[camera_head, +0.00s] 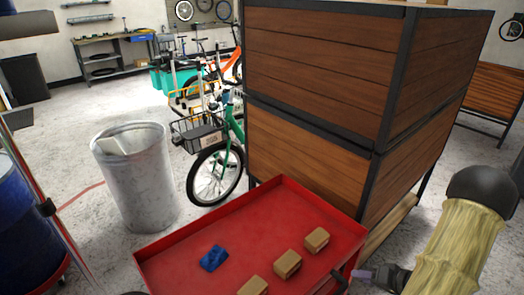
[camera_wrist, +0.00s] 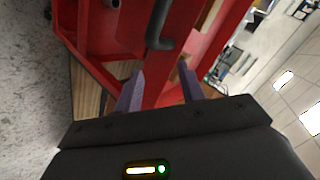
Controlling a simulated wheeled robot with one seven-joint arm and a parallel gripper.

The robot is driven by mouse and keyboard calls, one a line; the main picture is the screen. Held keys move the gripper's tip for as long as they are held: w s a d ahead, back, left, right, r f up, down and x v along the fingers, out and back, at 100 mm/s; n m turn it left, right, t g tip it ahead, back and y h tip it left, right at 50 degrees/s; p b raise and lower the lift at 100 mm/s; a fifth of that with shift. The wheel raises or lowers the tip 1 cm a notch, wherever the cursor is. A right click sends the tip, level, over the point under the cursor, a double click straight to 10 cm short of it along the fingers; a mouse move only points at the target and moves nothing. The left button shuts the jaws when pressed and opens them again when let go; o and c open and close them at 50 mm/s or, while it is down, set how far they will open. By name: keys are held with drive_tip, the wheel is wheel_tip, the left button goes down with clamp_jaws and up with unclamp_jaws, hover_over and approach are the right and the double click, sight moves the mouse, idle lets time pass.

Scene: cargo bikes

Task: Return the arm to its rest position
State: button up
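My gripper (camera_head: 362,274) is low at the right of the head view, beside the right end of a red cart tray (camera_head: 200,243). Its purple-grey fingers also show in the wrist view (camera_wrist: 160,84). They stand apart, with nothing seen held between them. The red cart's frame (camera_wrist: 108,25) and a dark curved handle (camera_wrist: 158,25) lie beyond the fingers in the wrist view. My arm extends at the right of the head view, partly outside the picture. I cannot tell whether the fingers touch the cart.
The tray holds several brown blocks (camera_head: 316,240) and a blue item (camera_head: 213,258). A large wooden cabinet (camera_head: 310,75) stands close behind it. A grey bin (camera_head: 135,178), a green bicycle (camera_head: 228,155) and a blue barrel (camera_head: 25,225) stand leftward. Open floor (camera_head: 85,130) shows at left.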

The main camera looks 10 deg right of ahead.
drive_tip(key=w+a+r+n+g+h+p, duration=0.1)
drive_tip(key=w+a+r+h+p, duration=0.2)
drive_tip(key=r, duration=0.4)
drive_tip(key=w+a+r+n+g+h, duration=0.1)
drive_tip(key=w+a+r+n+h, duration=0.2)
drive_tip(key=r, duration=0.4)
drive_tip(key=s+a+r+g+p, duration=0.1)
drive_tip(key=s+a+r, duration=0.3)
drive_tip(key=a, duration=0.4)
drive_tip(key=s+a+r+g+p, duration=0.2)
drive_tip(key=s+a+r, duration=0.2)
drive_tip(key=s+a, duration=0.2)
drive_tip(key=shift+a+r+g, duration=0.25)
drive_tip(key=shift+a+g, duration=0.05)
drive_tip(key=shift+a, duration=0.85)
